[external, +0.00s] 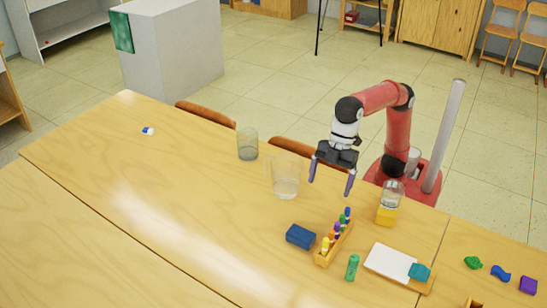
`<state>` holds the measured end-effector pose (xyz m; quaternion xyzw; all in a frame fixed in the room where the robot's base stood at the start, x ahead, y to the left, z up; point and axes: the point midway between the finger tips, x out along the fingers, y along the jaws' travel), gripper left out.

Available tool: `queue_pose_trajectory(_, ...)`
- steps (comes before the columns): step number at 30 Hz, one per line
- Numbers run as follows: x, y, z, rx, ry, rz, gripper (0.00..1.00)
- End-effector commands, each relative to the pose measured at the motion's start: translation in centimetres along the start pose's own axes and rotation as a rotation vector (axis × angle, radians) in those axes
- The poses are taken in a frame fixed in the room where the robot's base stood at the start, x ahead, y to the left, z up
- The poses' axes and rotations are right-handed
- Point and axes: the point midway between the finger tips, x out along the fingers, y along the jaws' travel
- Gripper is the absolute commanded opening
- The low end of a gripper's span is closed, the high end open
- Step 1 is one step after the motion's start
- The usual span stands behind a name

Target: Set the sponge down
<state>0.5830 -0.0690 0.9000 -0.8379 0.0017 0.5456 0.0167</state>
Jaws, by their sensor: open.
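My gripper (330,187) hangs above the table, fingers pointing down and spread apart, with nothing between them. A dark blue block (300,237), which looks like the sponge, lies flat on the table below and to the left of my gripper, apart from it. A smaller teal block (419,272) rests on the edge of a white pad at the right; I cannot tell whether it is a sponge too.
A clear jug (285,182) stands just left of my gripper, and a grey glass (247,146) behind it. A wooden rack (323,259) with coloured pegs sits beside the blue block. A green tube (352,267), the white pad (388,261) and a yellow-based jar (387,214) are nearby. The table's left is mostly clear.

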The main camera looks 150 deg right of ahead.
Motion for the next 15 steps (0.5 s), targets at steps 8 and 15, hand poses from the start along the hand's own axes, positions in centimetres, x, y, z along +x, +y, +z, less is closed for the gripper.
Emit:
queue_pose_trajectory(8,-2.5,-3.7,15.0,0.003,0.038,-0.012,0.94)
queue_pose_trajectory(15,0.3,-5.5,28.4,-0.018,0.065,0.001,0.94)
